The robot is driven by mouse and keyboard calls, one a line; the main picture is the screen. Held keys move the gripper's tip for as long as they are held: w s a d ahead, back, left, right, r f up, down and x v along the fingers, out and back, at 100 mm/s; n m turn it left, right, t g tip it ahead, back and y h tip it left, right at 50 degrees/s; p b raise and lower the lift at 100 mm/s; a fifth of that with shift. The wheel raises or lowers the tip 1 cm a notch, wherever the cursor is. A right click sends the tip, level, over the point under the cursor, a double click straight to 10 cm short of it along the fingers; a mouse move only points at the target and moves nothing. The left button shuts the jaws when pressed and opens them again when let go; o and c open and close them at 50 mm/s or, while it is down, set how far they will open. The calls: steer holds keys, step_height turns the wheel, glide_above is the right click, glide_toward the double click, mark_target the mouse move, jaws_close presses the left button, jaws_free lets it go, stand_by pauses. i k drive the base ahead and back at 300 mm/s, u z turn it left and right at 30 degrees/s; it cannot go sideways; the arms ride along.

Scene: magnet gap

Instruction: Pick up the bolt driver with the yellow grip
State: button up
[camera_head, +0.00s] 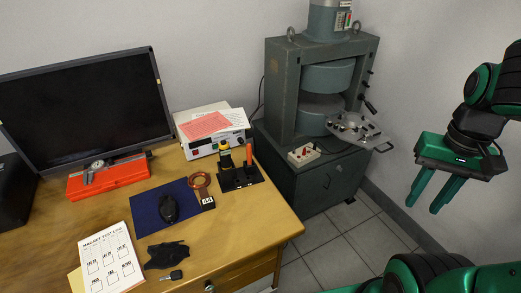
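The bolt driver with the yellow grip (225,156) stands upright in a black stand (240,180) on the wooden desk, near its right end. An orange-handled tool (249,155) stands in the same stand, just to its right. My gripper (434,207) is at the far right of the picture, well away from the desk. Its two green fingers point down and are apart, with nothing between them. The lower part of the bolt driver is hidden in the stand.
Behind the stand is a white instrument box (231,138) with papers on top. Left of it lie a copper ring piece (200,180), a blue mat (147,212) with a black mouse, and a monitor (85,105). A large grey magnet (285,95) on a cabinet stands right of the desk. Open floor shows below.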

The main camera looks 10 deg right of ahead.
mark_target(225, 151)
steer(key=z, duration=1.75)
steer(key=k, duration=1.75)
steer(key=u, duration=1.2)
steer(key=i, duration=1)
